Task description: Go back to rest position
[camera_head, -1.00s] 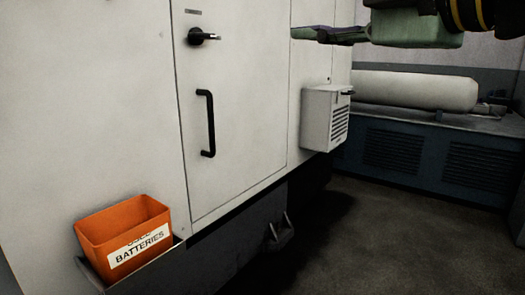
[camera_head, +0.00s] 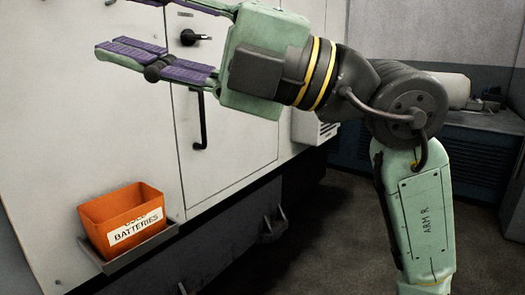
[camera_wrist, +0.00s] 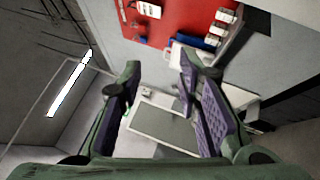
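My gripper (camera_head: 120,25) is at the upper left of the head view, at the end of my green and black arm. Its two purple-padded fingers are spread apart and point left, in front of the white cabinet (camera_head: 60,110). The tip of the upper finger is cut off by the top edge. In the wrist view my gripper (camera_wrist: 160,68) also shows open, with nothing held between the fingers.
An orange used-batteries bin (camera_head: 122,220) sits on a grey bracket low on the cabinet, below my gripper. The cabinet door has a black handle (camera_head: 199,125). A red board (camera_wrist: 180,20) with hung items shows in the wrist view. Dark floor lies below my arm.

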